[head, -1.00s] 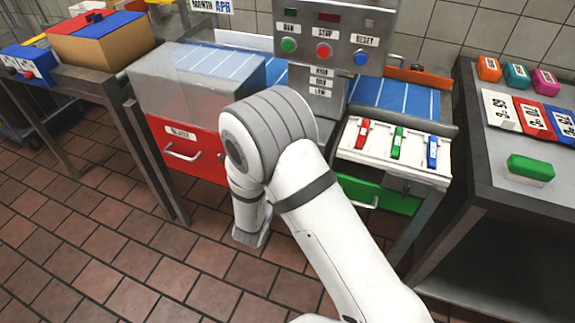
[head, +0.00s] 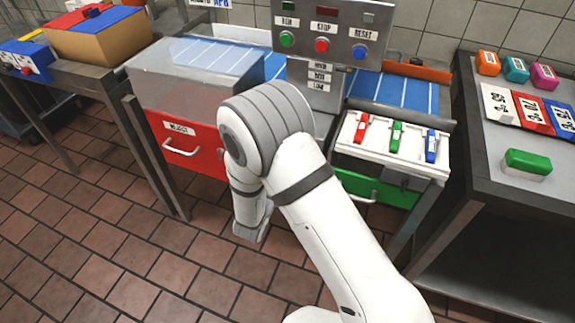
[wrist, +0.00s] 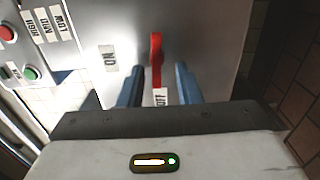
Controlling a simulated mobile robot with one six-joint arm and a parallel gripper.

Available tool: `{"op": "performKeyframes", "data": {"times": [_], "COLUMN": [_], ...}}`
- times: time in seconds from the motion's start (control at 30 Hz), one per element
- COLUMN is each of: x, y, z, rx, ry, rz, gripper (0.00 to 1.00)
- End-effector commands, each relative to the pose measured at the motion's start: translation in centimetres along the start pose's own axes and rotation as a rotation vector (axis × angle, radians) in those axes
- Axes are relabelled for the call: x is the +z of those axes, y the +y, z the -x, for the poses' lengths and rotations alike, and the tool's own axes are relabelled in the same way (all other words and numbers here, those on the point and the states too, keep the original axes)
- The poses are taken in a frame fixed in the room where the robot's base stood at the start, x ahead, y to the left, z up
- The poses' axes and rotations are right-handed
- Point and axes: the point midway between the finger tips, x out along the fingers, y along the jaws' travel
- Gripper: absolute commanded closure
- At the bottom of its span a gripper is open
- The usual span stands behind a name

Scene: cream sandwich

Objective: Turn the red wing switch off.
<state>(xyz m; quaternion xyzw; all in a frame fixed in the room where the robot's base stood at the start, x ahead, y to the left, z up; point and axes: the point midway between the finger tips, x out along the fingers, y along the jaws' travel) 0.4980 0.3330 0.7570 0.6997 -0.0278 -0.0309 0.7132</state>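The red wing switch (wrist: 156,60) shows in the wrist view on a grey metal panel (wrist: 205,45). Its narrow handle runs up and down in the picture, its lower end near a partly hidden label (wrist: 160,97) that seems to read OFF. An ON label (wrist: 110,58) is to its left. My gripper (wrist: 158,84) is open, one blue-grey finger on each side of the handle, with a visible gap on both sides. Whether the fingertips reach the panel is unclear. In the head view, I cannot make out the switch or the gripper's fingers.
A control box with green, red and blue buttons (head: 322,45) stands over the blue conveyor (head: 385,93). Below are a red REJECT drawer (head: 205,155) and a white tray with coloured clips (head: 345,143). A side table (head: 482,150) stands right. The tiled floor (head: 130,255) is clear in front.

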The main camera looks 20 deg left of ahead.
Motion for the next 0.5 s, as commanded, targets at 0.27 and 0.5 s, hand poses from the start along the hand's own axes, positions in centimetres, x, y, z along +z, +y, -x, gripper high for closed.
{"op": "performKeyframes", "data": {"times": [0.27, 0.5], "x": [-0.2, -0.2], "y": [0.1, 0.0], "z": [1.9, 6.0], "rx": [0.002, 0.0], "ry": [0.005, 0.005], "rz": [0.0, 0.001], "gripper": [0.69, 0.69]}}
